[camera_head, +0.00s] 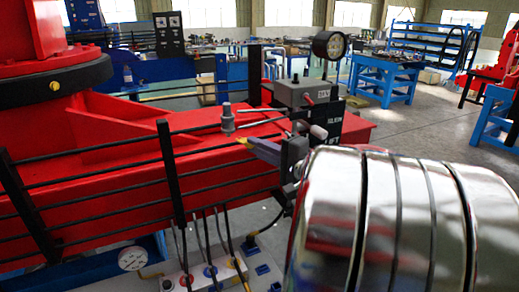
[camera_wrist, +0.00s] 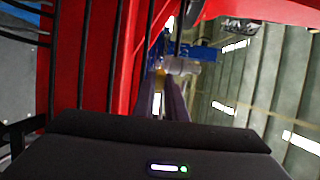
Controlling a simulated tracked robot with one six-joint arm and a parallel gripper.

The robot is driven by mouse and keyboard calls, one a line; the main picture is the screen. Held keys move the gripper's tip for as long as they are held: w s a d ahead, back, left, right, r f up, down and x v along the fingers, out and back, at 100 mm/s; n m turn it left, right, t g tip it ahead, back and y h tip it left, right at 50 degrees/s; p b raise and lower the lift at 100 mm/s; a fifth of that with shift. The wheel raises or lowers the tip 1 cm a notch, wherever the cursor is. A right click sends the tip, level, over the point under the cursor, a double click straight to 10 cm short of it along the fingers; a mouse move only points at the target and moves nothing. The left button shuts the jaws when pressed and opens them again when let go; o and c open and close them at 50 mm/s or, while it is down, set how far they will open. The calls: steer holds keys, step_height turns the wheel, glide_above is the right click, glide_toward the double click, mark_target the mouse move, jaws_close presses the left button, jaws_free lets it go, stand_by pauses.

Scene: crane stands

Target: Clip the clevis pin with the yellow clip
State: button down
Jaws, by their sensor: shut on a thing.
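The clevis pin (camera_head: 228,118) is a grey upright cylinder with a wider base, on the red beam in the head view. It also shows as a pale grey cylinder in the wrist view (camera_wrist: 182,66). My gripper (camera_head: 256,146) reaches in from the right, its fingers just right of and a little below the pin in the picture. It is shut on the yellow clip (camera_head: 242,141), of which only a small part shows at the fingertips. In the wrist view the clip (camera_wrist: 160,77) is a blurred yellow patch near the pin. I cannot tell whether clip and pin touch.
The red beam (camera_head: 110,190) carries black railing bars (camera_head: 168,165) in front of the pin. A valve panel with hoses (camera_head: 205,275) lies below.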

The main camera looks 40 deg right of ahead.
steer(key=shift+w, duration=0.2)
stand_by(0.3)
steer(key=shift+w+a, duration=0.1)
steer(key=shift+w, duration=0.65)
steer(key=shift+w+a, duration=0.1)
steer(key=shift+w, duration=1.5)
stand_by(1.1)
steer(key=c, duration=1.7)
jaws_free()
steer(key=shift+s, duration=0.15)
steer(key=shift+s+d, duration=0.2)
steer(key=shift+s, duration=2.2)
steer(key=shift+s, duration=0.1)
steer(key=shift+s+d, duration=0.15)
steer(key=shift+s, duration=2.1)
steer(key=shift+s+d, duration=0.2)
steer(key=shift+s, duration=2.05)
steer(key=shift+s+d, duration=0.15)
steer(key=shift+s, duration=2.1)
